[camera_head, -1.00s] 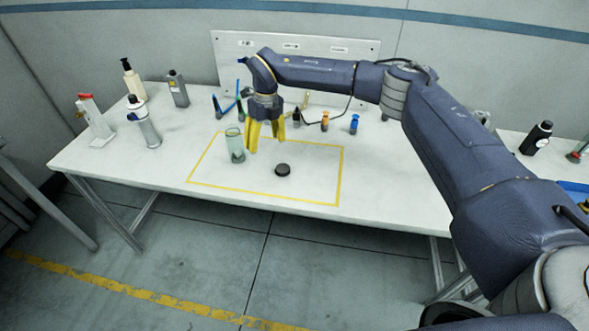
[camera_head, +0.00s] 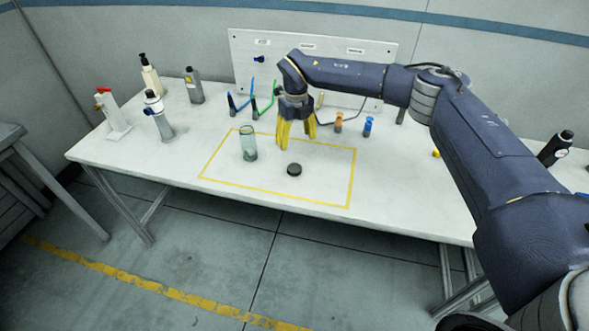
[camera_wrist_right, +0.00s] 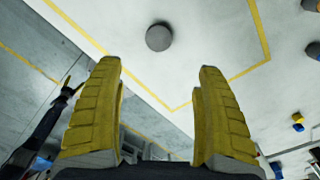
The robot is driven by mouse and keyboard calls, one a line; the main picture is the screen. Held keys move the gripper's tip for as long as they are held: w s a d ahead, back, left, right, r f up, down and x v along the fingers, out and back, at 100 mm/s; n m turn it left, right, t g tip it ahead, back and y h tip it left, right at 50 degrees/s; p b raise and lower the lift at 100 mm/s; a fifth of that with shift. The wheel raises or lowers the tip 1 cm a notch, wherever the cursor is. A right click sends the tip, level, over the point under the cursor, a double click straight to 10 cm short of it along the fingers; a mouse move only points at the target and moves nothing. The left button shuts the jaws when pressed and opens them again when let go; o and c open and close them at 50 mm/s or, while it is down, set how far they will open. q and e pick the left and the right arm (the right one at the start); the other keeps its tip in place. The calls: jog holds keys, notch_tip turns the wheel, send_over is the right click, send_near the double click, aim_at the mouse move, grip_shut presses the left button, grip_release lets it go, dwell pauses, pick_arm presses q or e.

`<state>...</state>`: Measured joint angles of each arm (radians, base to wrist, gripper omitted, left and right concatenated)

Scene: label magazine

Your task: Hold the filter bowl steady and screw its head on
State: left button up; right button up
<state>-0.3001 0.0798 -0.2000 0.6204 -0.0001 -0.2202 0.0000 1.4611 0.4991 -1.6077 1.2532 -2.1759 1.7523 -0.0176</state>
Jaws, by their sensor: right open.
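The clear greenish filter bowl (camera_head: 249,143) stands upright on the table inside the yellow outline, toward its left. The dark round head (camera_head: 294,170) lies flat on the table to the right of the bowl and nearer the front. The head also shows in the right wrist view (camera_wrist_right: 159,37), ahead of the fingertips and centred between them. My right gripper (camera_head: 296,142) is open and empty, pointing down just behind the head and to the right of the bowl, touching neither. In the wrist view, a small dark arm with yellow tips (camera_wrist_right: 68,84) looks like my left one.
Two bottles (camera_head: 150,75) (camera_head: 194,86), a spray-type bottle (camera_head: 158,115) and a red-topped white item (camera_head: 112,115) stand at the left. Small coloured tools (camera_head: 338,122) stand behind, before a white panel (camera_head: 250,50). The front of the yellow outline (camera_head: 275,197) is clear.

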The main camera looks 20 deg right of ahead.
send_over(294, 168)
jog(key=f, duration=0.8)
jog(key=shift+s+d+f, duration=0.15)
jog(key=shift+d+f, duration=0.15)
jog(key=shift+f, duration=0.05)
jog(key=shift+w+a+f, duration=0.1)
jog(key=shift+f, duration=1.2)
jog(key=shift+w+a+f, duration=0.1)
jog(key=shift+f, duration=1.2)
jog(key=shift+c, duration=0.4)
jog(key=c, duration=0.9)
